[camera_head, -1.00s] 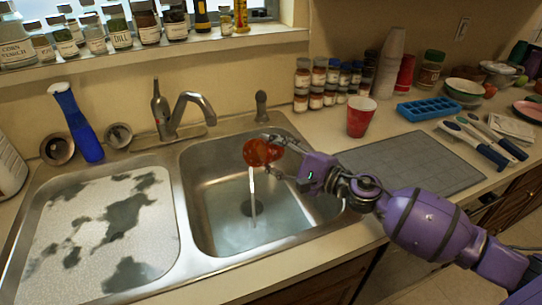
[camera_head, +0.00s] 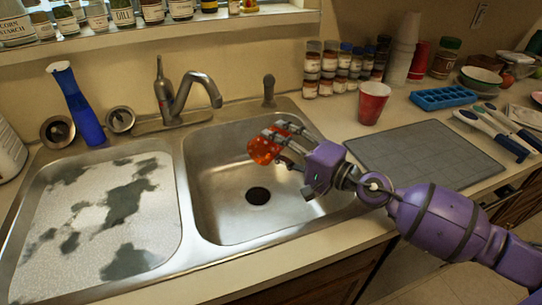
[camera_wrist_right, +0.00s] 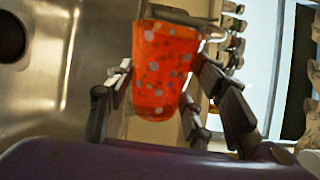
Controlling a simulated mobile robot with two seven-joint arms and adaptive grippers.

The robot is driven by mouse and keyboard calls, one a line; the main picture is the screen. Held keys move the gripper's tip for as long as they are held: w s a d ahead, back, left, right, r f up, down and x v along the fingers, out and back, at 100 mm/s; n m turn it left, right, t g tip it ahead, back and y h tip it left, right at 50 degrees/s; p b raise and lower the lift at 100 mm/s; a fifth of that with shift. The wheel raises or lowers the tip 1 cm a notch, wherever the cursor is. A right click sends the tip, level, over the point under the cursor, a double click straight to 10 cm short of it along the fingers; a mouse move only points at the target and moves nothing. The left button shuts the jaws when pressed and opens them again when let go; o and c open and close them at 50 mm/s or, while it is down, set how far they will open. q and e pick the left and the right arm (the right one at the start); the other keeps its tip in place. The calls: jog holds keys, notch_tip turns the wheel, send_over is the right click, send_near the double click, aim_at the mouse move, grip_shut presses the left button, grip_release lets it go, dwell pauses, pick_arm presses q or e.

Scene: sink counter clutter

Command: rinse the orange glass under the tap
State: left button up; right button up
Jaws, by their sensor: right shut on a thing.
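My right gripper (camera_head: 284,140) is shut on the orange glass (camera_head: 262,150) above the right sink basin (camera_head: 228,205). The glass is see-through, with pale spots on its wall. It is tilted in the head view. In the right wrist view the glass (camera_wrist_right: 165,70) sits between the fingers of my right gripper (camera_wrist_right: 150,100). The tap (camera_head: 182,95) stands behind the basins, its spout to the left of and behind the glass. No water stream shows from the spout or the glass. My left gripper is out of view.
A white speckled board with dark patches (camera_head: 120,205) covers the left basin. A blue bottle (camera_head: 78,105) stands behind it. Right of the sink are a red cup (camera_head: 372,102), spice jars (camera_head: 325,68), a grey mat (camera_head: 425,160) and a blue ice tray (camera_head: 444,97).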

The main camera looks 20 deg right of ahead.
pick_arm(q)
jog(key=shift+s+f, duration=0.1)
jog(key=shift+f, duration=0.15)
pick_arm(e)
jog(key=shift+m, duration=0.3)
